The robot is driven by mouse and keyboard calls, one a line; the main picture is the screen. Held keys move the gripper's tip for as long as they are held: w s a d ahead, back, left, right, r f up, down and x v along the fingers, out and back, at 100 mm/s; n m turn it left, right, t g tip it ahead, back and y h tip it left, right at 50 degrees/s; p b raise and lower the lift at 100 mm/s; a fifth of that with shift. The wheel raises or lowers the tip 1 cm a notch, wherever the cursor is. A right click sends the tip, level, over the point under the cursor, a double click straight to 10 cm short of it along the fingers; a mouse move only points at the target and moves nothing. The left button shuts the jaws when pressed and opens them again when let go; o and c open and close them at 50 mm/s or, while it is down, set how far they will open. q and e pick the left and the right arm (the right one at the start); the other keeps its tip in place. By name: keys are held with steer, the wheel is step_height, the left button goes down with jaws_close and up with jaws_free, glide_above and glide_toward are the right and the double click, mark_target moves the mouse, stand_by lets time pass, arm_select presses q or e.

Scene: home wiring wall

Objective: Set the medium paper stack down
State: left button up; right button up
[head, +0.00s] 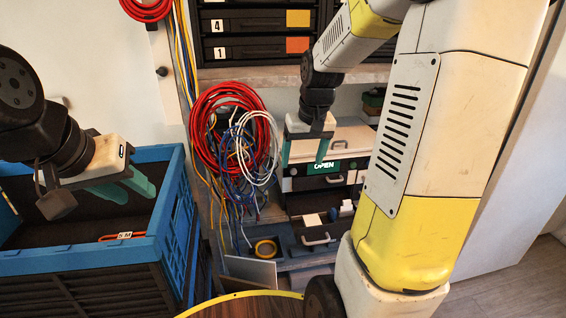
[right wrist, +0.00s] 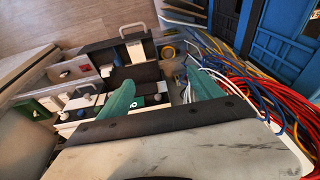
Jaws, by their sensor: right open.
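I cannot pick out a medium paper stack for certain in either view. A small white flat piece (head: 312,220) lies on the lower shelf among the cases, too small to identify. My right gripper (head: 305,152) is in front of the stacked cases on the shelf, beside the wire coils. Its teal fingers are apart, and the right wrist view shows no object held between them (right wrist: 163,92). My left gripper (head: 124,188) hangs over the blue crate (head: 85,260), with its teal fingers apart and nothing seen between them.
Red, blue and white wire coils (head: 225,140) hang left of my right gripper. Cases with an OPEN label (head: 325,167) stand behind it. A grey panel (head: 250,271) stands by the round wooden top (head: 250,307). An orange item marked 5 M (head: 122,236) is at the crate.

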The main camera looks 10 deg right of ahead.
steer(key=s+a+r+t, duration=0.1)
steer(key=s+a+r, duration=0.2)
steer(key=s, duration=0.5)
steer(key=s+a+r+t+y, duration=0.1)
steer(key=s+a+r, duration=0.3)
steer(key=s, duration=0.5)
steer(key=shift+s+a+r+n+t+y, duration=0.3)
steer(key=shift+r+n+t, duration=0.1)
steer(key=shift+r+t, duration=0.3)
